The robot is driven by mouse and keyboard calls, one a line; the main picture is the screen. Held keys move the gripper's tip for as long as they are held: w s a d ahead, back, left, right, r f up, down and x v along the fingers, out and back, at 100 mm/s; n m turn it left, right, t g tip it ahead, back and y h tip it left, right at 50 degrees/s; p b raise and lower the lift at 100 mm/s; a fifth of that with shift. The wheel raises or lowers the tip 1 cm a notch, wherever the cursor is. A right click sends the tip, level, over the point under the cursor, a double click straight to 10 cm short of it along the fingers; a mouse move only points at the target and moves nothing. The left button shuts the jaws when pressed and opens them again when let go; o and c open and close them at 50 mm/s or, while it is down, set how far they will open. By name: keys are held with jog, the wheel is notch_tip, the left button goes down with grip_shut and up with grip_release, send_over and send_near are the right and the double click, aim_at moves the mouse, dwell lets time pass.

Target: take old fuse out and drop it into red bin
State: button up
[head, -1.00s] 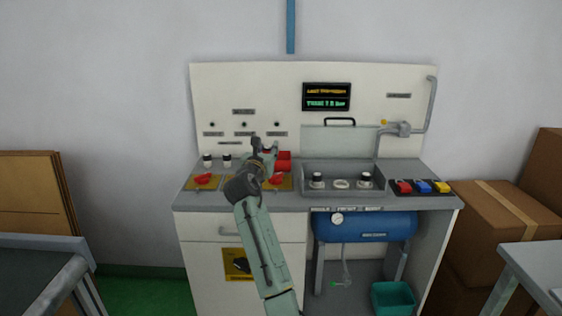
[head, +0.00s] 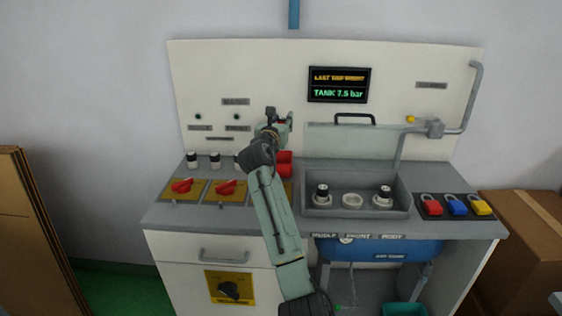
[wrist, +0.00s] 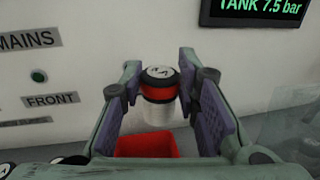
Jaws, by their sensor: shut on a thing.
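My gripper (wrist: 165,95) is shut on the old fuse (wrist: 159,112), a pale cylinder with a red band and a black and white cap. The fuse is upright between the pads in the wrist view.
Several fuses (head: 215,160) stand in a row at the back left, behind red rotary switches (head: 182,186). A grey tray (head: 360,211) with a raised clear cover (head: 355,141) is right of the bin. Coloured padlocks (head: 456,204) lie farther right.

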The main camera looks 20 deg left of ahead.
jog(key=shift+f, duration=0.55)
notch_tip(320, 180, down, 5)
jog(key=b, duration=0.3)
jog(key=shift+r, duration=0.1)
jog(key=o, duration=1.2)
jog(key=shift+s, duration=0.1)
jog(key=s, duration=0.8)
jog(key=s+d, duration=0.1)
jog(key=s, duration=0.3)
